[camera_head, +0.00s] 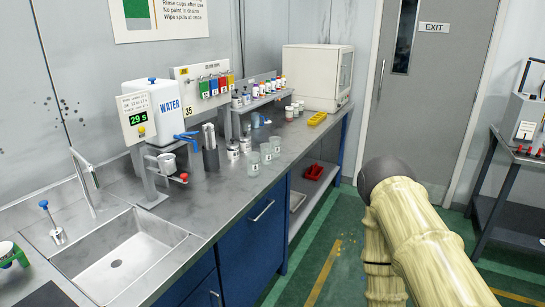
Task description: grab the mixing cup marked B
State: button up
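Several translucent grey cups stand upright on the metal counter, right of the water dispenser. The front cup (253,163), the middle cup (266,153) and the rear cup (275,145) form a short diagonal row. Each has a small pale label with a dark mark, too small for me to read, so I cannot tell which is B. A grey cup (167,163) also sits under the dispenser's outlet. My arm rises at the right, away from the cups; my gripper is not in view.
The metal counter (215,195) has a sink (125,255) with a tap at near left. The water dispenser (165,108), a dark holder (211,158) and lidded jars (232,150) stand near the cups. Green floor (310,245) lies open before the blue cabinets (255,240).

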aim_at(275, 147)
jog(key=z, duration=0.6)
jog(key=i, duration=1.3)
